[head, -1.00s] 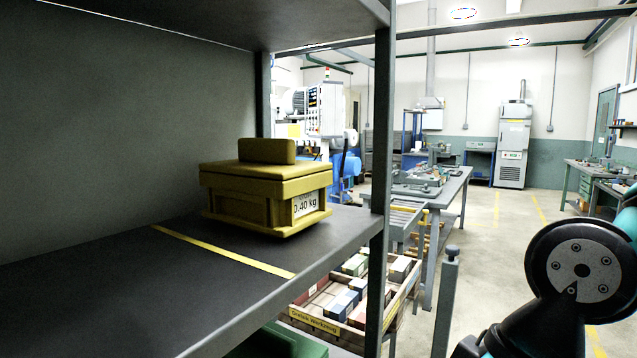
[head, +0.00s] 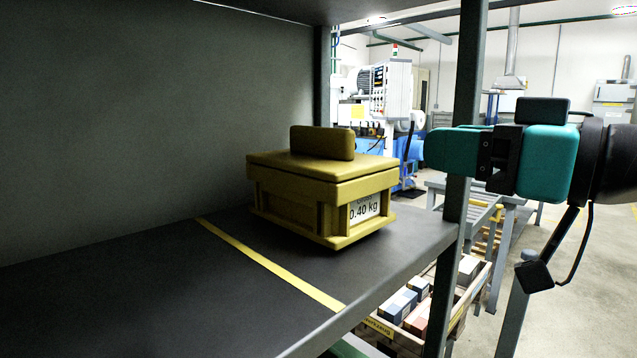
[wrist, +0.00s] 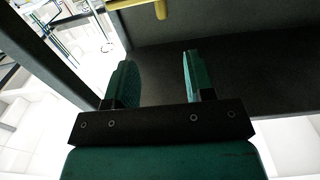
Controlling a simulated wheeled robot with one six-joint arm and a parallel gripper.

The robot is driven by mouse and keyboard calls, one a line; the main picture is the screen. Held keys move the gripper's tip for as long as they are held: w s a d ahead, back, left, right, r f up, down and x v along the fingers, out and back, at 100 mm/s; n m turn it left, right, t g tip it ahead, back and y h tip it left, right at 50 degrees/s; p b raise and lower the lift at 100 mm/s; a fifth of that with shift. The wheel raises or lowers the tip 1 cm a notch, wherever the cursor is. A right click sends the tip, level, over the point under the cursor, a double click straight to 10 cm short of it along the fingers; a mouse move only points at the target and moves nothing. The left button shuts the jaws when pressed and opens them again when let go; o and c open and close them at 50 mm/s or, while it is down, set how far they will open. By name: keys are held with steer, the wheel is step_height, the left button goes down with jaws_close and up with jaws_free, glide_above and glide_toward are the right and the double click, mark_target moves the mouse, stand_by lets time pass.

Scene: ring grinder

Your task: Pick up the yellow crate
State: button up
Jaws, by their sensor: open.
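The yellow crate (head: 300,205) stands upright on the dark shelf (head: 130,290), just behind a yellow line. It has a lid with a raised block-shaped handle (head: 325,142) and a white label reading 0.40 kg. My gripper (head: 432,150) is to the right of the crate, at about the height of its lid, apart from it and pointing left. In the wrist view my gripper (wrist: 155,62) shows two teal fingers spread apart with nothing between them. A yellow piece at the top edge there looks like part of the crate (wrist: 135,3).
A box of coloured blocks (head: 410,310) is below on the right. A yellow line (head: 270,265) crosses the shelf, which is bare left of the crate.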

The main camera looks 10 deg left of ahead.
mark_target(354, 133)
steer(key=p+x, duration=0.4)
steer(key=x, duration=0.6)
steer(key=shift+a, duration=0.25)
steer(key=shift+w+a+r+p, duration=0.15)
steer(key=shift+a+r+p, duration=0.1)
steer(key=shift+p, duration=0.2)
steer(key=p+x, duration=0.3)
steer(key=x, duration=0.1)
steer(key=shift+w+a, duration=0.15)
steer(key=shift+a, duration=0.2)
jaws_close()
